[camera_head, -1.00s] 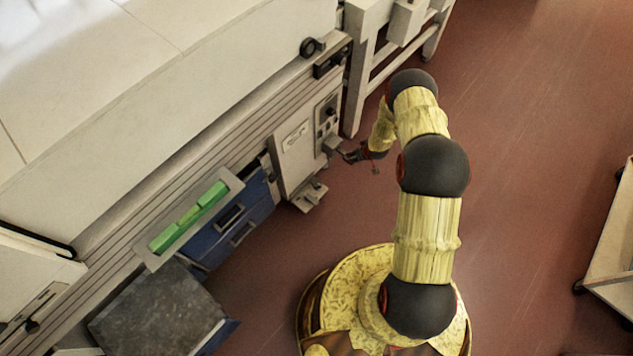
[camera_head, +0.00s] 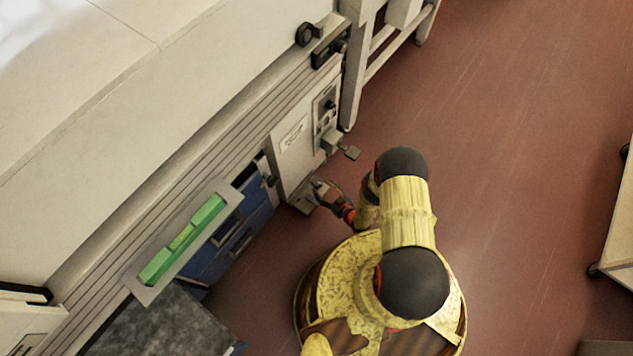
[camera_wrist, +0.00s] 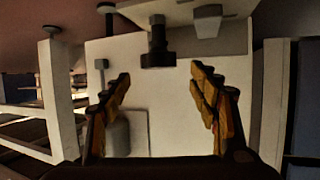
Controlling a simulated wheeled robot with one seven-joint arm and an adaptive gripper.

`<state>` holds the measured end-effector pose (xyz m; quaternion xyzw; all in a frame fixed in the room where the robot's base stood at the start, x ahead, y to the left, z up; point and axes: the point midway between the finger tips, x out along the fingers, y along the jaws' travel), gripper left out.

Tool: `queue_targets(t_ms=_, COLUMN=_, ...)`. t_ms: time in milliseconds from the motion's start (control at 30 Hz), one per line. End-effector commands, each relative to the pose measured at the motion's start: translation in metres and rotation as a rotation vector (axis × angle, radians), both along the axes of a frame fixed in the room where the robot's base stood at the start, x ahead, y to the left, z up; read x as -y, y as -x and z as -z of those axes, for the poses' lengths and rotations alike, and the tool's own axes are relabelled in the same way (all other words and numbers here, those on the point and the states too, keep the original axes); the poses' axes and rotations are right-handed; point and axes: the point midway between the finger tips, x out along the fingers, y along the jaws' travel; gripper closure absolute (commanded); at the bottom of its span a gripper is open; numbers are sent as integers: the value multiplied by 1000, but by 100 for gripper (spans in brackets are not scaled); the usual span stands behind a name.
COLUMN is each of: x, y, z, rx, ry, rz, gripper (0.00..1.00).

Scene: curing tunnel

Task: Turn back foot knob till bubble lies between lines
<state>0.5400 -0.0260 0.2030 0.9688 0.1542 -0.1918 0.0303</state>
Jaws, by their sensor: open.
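My gripper (camera_wrist: 160,76) is open, with one finger on each side below the knob; the knob is ahead of the fingertips and not clasped. In the head view my gripper (camera_head: 325,190) is low beside the machine's end panel, at a pale foot bracket (camera_head: 303,203); the knob itself cannot be made out there. A green strip (camera_head: 182,241) in a pale frame on the machine's side looks like the level. Its bubble and lines cannot be told apart.
A grey part with a flat pad (camera_head: 349,152) juts from the end panel (camera_head: 295,145), just beyond my gripper. Blue drawers (camera_head: 240,235) stand to the left. A white frame leg (camera_wrist: 57,100) shows in the wrist view.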

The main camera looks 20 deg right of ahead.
Motion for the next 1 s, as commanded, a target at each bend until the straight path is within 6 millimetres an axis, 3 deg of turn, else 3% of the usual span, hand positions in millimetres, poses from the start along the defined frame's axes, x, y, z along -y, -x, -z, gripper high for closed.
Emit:
queue_targets(t_ms=200, x=-11, y=-32, z=15, rx=2, ry=2, rz=-2, gripper=39)
queue_targets(t_ms=433, x=-17, y=-52, z=24, rx=-1, ry=1, rz=1, gripper=39)
queue_targets(t_ms=767, x=-18, y=-57, z=24, rx=-2, ry=1, rz=1, gripper=39)
queue_targets(t_ms=1000, x=-18, y=-57, z=24, rx=-2, ry=1, rz=1, gripper=52)
